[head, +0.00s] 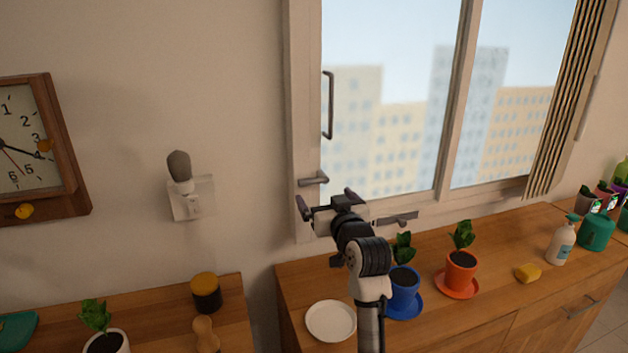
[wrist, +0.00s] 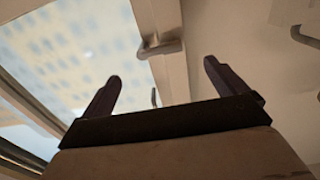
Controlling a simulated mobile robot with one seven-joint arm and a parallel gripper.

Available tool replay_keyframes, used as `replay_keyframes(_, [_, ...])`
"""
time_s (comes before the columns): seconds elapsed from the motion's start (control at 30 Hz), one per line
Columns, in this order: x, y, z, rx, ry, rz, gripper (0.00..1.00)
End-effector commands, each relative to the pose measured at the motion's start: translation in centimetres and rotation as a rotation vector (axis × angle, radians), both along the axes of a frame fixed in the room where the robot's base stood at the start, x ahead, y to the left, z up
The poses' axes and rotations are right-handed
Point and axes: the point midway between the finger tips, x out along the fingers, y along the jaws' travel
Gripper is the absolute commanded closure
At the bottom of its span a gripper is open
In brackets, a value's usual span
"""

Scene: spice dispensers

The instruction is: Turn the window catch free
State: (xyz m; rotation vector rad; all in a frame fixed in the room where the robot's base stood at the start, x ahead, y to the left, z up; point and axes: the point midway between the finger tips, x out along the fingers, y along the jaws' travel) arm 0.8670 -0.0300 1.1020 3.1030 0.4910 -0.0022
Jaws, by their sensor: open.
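The window catch (head: 313,181) is a small grey metal lever on the left side of the white window frame (head: 304,120). It lies roughly horizontal, pointing right toward the glass. My gripper (head: 326,200) is open and empty, just below the catch in the head view. In the wrist view the catch (wrist: 160,48) shows beyond the gap between the two dark fingers (wrist: 162,72), and neither finger appears to touch it. A dark vertical bar handle (head: 328,105) is on the window above the catch.
A wooden cabinet (head: 480,285) stands below the window. It holds a white plate (head: 331,321), a blue pot (head: 403,287) and an orange pot (head: 461,268).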

Motion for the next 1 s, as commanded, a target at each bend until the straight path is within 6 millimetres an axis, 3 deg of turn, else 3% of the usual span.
replay_keyframes(0.1, [2.5,0.9,0.4,0.000,0.003,0.002,0.03])
replay_keyframes(0.33, [6.0,2.0,0.3,-0.001,0.001,0.001,0.03])
replay_keyframes(0.5, [7.1,2.4,0.1,-0.001,0.000,0.001,0.03])
replay_keyframes(0.8, [7.2,2.4,0.0,0.000,-0.002,0.000,0.03])
replay_keyframes(1.0, [7.2,2.4,0.0,-0.001,-0.001,0.000,0.29])
